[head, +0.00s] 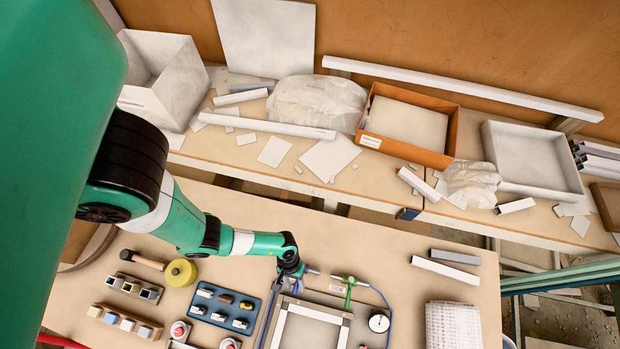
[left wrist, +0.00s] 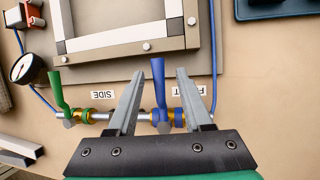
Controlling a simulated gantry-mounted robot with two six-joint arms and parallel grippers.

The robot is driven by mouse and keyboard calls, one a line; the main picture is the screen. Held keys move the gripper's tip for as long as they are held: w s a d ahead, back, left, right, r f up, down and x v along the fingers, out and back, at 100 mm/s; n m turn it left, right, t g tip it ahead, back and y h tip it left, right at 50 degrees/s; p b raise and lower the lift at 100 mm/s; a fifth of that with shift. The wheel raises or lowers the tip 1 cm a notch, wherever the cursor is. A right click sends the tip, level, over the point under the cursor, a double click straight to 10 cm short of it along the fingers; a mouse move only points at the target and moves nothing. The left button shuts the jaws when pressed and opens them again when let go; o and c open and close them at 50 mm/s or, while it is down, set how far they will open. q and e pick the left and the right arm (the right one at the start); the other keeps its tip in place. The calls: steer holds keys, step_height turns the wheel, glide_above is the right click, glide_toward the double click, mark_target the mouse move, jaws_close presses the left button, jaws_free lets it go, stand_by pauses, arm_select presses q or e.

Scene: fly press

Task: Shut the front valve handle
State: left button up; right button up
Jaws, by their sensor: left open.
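The front valve has a blue handle (left wrist: 158,82) on a thin pipe, next to a partly covered, upside-down label (left wrist: 188,91). The handle points across the pipe, toward the framed press plate (left wrist: 203,60). My left gripper (left wrist: 160,73) is open, with one finger on each side of the blue handle. Gaps show between the handle and both fingers. A green handle (left wrist: 57,92) stands on the same pipe, by the SIDE label (left wrist: 103,94). In the head view my left gripper (head: 291,272) is over the pipe and largely covers the front valve. My right gripper is not in view.
A round gauge (head: 379,322) sits right of the frame. A tray of small parts (head: 222,310), a yellow-headed mallet (head: 181,272) and metal bars (head: 445,272) lie on the near table. The back table holds an orange box (head: 455,130), white boxes and scraps.

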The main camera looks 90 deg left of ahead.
arm_select(q)
steer(key=p+v, duration=0.4)
steer(key=v, duration=0.7)
steer(key=shift+r, duration=0.25)
steer(key=shift+a, duration=0.15)
